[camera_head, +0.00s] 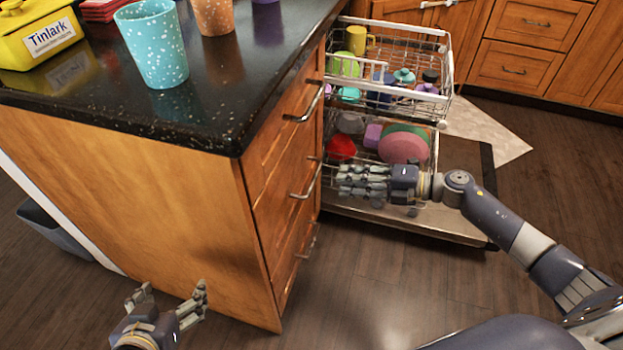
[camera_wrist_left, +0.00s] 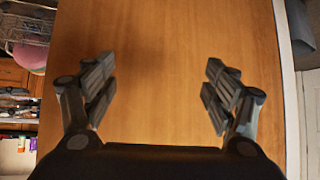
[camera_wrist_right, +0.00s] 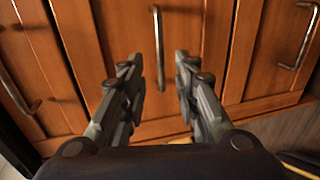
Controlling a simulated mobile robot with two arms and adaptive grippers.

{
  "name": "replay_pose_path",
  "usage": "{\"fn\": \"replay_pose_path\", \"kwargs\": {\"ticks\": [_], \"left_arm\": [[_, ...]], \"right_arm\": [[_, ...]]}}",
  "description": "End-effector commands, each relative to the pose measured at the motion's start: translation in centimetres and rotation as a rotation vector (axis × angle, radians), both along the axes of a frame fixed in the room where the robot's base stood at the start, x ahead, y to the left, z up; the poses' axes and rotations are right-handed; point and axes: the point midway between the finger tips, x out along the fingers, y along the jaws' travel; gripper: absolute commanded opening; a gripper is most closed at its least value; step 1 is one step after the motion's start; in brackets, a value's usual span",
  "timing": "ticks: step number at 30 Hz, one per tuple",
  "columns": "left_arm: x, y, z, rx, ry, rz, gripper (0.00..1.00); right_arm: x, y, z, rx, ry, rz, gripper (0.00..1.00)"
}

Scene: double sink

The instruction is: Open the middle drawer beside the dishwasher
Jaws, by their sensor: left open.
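The middle drawer (camera_head: 286,198) is a wooden front in the island's end, between an upper and a lower drawer, and it looks shut. Its metal bar handle (camera_head: 308,183) also shows in the right wrist view (camera_wrist_right: 160,60). My right gripper (camera_head: 345,181) is partly open and empty, pointing at the drawers. In the right wrist view its fingertips (camera_wrist_right: 156,65) lie either side of the handle, which appears ahead of them; the head view shows a gap. My left gripper (camera_head: 172,294) is open and empty, low beside the island's wooden side panel (camera_wrist_left: 160,70). The dishwasher (camera_head: 395,215) stands open behind my right gripper.
Dishwasher racks (camera_head: 440,70) with dishes are pulled out close to my right arm. The dark countertop (camera_head: 215,105) holds a speckled cup (camera_head: 152,45) and a yellow container (camera_head: 38,35). The floor (camera_head: 385,300) before the drawers is clear.

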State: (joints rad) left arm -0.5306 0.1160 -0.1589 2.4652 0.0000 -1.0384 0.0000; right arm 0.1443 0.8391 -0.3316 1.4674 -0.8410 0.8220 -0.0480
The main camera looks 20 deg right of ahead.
Motion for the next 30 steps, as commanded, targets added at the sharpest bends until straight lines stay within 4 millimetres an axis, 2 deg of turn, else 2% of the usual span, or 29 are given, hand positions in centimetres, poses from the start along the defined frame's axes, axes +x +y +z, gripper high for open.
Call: {"fn": "replay_pose_path", "kwargs": {"ticks": [6, 13, 18, 27, 30], "left_arm": [[2.1, -0.9, 1.9, -0.031, -0.133, -0.010, 0.78], [3.7, -1.6, 4.3, -0.063, -0.272, -0.020, 0.78], [4.3, -1.9, 5.3, -0.075, -0.322, -0.023, 0.78], [4.3, -1.9, 5.6, -0.077, -0.332, -0.023, 0.78], [4.3, -1.9, 5.6, -0.077, -0.332, -0.023, 0.78]], "right_arm": [[2.4, 3.5, -0.8, 0.004, -0.003, -0.001, 0.29], [4.4, 6.5, -1.7, 0.005, 0.000, -0.003, 0.29], [5.1, 7.4, -1.9, 0.003, 0.001, -0.004, 0.29], [5.2, 7.6, -1.9, 0.003, 0.002, -0.004, 0.29], [5.2, 7.6, -1.9, 0.003, 0.002, -0.004, 0.06]]}}
